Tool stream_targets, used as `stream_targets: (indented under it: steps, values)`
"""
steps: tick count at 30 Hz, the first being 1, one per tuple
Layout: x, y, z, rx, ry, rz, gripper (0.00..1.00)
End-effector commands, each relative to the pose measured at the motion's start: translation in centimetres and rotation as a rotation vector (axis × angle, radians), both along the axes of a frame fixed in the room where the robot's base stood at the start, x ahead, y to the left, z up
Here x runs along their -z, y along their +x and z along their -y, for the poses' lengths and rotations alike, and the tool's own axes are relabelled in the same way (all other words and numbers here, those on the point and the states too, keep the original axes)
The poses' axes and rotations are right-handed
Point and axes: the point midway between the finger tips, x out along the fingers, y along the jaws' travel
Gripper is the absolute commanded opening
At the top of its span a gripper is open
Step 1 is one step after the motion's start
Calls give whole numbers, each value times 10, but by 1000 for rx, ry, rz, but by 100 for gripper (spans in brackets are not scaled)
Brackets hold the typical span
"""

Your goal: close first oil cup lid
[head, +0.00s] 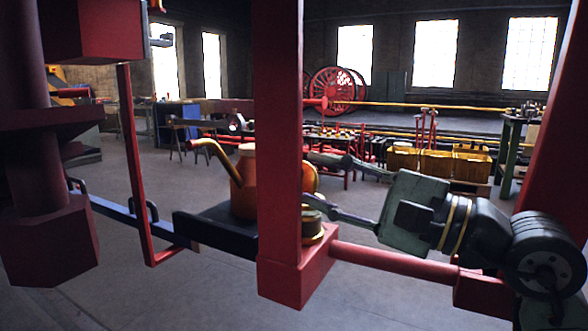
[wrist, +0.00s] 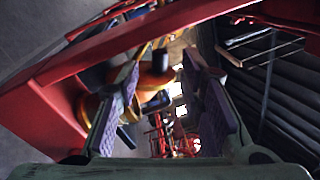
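A small brass oil cup (head: 315,236) with a dark top sits on the red frame just right of the red post in the head view. The post hides part of it, and I cannot tell how its lid stands. A brass piece (wrist: 89,107) beside the left finger in the wrist view may be this cup. My gripper (head: 309,178) reaches in from the right with its fingers spread apart. One finger is just above the cup, and I cannot tell whether they touch. In the wrist view my gripper (wrist: 165,85) is open, with nothing between its purple pads.
An orange oil can (head: 243,182) with a long spout stands on a dark plate (head: 205,228) left of the post. The thick red post (head: 278,120) and red bar (head: 395,261) bound the space around the cup. Yellow crates (head: 420,160) stand farther back.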

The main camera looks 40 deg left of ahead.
Motion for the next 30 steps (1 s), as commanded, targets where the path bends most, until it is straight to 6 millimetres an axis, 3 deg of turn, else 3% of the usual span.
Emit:
stream_targets:
  steps: [3,9,20,30]
  values:
    - [-4,-5,-22,-4,-1,0,35]
    - [-7,-8,-44,-2,0,-2,35]
    - [-7,-8,-49,-2,1,-2,35]
    - [-6,-9,-49,-3,-2,-2,13]
